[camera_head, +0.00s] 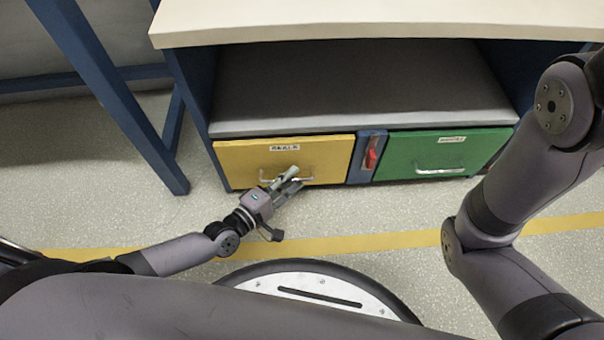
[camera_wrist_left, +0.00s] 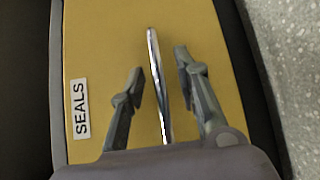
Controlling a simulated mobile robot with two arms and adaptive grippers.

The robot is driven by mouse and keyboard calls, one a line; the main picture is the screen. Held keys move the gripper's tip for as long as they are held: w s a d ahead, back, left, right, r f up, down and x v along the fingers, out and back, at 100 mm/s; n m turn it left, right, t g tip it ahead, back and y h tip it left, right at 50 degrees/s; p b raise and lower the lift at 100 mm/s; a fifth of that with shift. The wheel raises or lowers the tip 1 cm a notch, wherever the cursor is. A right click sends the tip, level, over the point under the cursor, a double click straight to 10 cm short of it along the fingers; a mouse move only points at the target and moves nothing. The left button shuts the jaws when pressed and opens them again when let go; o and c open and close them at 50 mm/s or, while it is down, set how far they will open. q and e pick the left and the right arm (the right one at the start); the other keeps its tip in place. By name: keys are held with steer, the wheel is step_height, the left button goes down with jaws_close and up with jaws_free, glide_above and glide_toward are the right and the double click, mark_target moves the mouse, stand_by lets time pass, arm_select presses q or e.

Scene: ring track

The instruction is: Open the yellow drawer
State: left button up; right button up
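The yellow drawer (camera_head: 235,160) is at the left of the cabinet's lower row and carries a white label reading SEALS (camera_wrist_left: 82,108). Its front looks flush with the cabinet. Its metal bar handle (camera_wrist_left: 154,62) runs between the fingers of my left gripper (camera_wrist_left: 159,66) in the left wrist view, with a gap showing on both sides. In the head view my left gripper (camera_head: 288,180) is at the handle, open, and partly hides it. My right arm shows at the right, but its gripper is out of view.
A green drawer (camera_head: 410,155) with its own handle is to the right, past a narrow blue panel with a red switch (camera_head: 372,153). A pale worktop (camera_head: 380,18) overhangs an open grey shelf (camera_head: 350,85). A blue table leg (camera_head: 115,95) stands at the left.

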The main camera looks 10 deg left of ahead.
arm_select(q)
steer(key=shift+w, duration=0.1)
steer(key=shift+c, duration=0.2)
jaws_close()
stand_by(0.7)
